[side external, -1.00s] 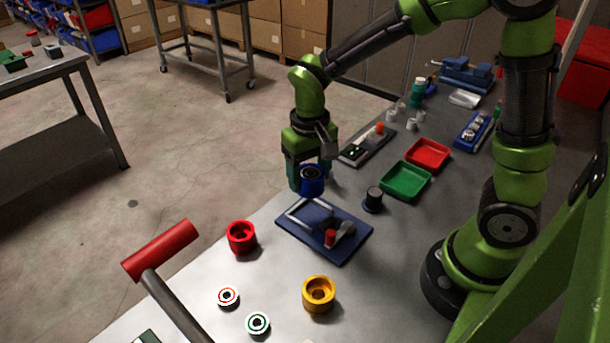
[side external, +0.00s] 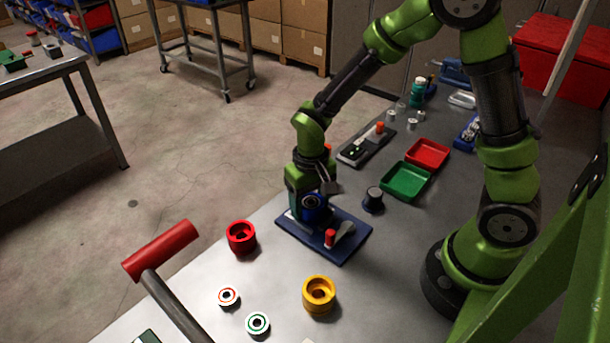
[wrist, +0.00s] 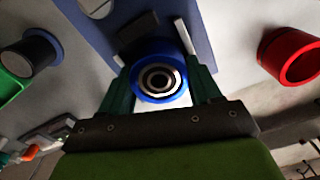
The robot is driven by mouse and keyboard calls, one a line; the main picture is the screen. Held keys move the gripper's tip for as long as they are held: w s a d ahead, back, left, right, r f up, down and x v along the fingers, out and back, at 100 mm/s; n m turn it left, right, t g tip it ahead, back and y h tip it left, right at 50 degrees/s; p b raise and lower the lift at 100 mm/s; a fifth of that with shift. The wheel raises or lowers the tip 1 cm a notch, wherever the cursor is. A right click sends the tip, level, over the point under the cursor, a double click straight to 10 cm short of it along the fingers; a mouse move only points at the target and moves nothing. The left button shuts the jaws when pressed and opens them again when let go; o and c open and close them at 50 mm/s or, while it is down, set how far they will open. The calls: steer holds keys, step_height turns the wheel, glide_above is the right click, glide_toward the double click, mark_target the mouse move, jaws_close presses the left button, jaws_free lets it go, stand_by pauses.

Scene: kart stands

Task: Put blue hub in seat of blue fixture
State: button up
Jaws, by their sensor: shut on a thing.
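The blue hub (side external: 312,203), a round blue piece with a dark bore, is held in my gripper (side external: 310,213). In the wrist view the hub (wrist: 158,72) sits between the two green fingers of my gripper (wrist: 160,85), with its ringed face towards the camera. The blue fixture (side external: 345,250) is a flat blue plate on the table with a light raised frame and a red-knobbed clamp (side external: 330,237). The hub is over the left far part of the plate. My gripper and the hub hide the seat, so I cannot tell whether the hub touches it.
A red cup-shaped part (side external: 241,237) stands left of the fixture and a yellow one (side external: 318,293) in front. A dark cylinder (side external: 373,200) stands close behind it. Green (side external: 405,181) and red (side external: 428,153) trays lie further back. Two small rings lie at the front.

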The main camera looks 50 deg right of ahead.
steer(key=shift+f, duration=0.15)
steer(key=shift+f, duration=0.45)
steer(key=o, duration=1.3)
steer(key=shift+s, duration=0.1)
steer(key=shift+c, duration=0.2)
steer(key=shift+o, duration=0.2)
steer(key=shift+d, duration=0.3)
step_height(320, 180, up, 13)
steer(key=s+d+r+t+y, duration=0.1)
steer(key=s+r+t+y, duration=0.1)
steer(key=s+r+t, duration=0.5)
steer(key=v, duration=0.4)
steer(key=shift+s, duration=0.45)
